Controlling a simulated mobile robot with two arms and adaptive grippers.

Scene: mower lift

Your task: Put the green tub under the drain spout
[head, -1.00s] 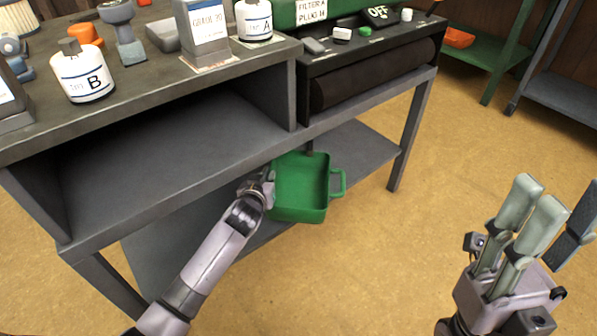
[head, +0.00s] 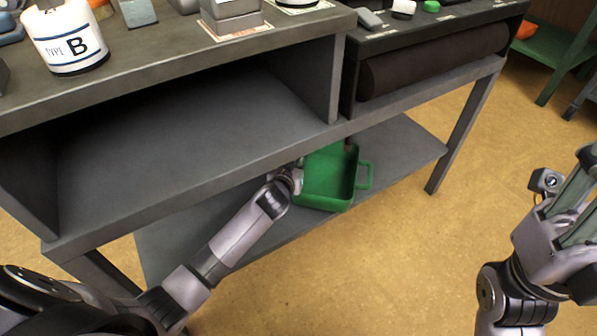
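The green tub (head: 326,187) is an open-topped box with a loop handle on its right side. It is at the lower shelf under the bench; whether it rests on the shelf is unclear. My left gripper (head: 297,176) is at the tub's left side, touching or very close; its fingers are mostly hidden, so its grip is unclear.
The bench (head: 200,217) has an empty upper bay above my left arm. Its lower shelf (head: 405,145) has free room right of the tub. A bench leg (head: 462,135) stands further right. Open floor lies in front.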

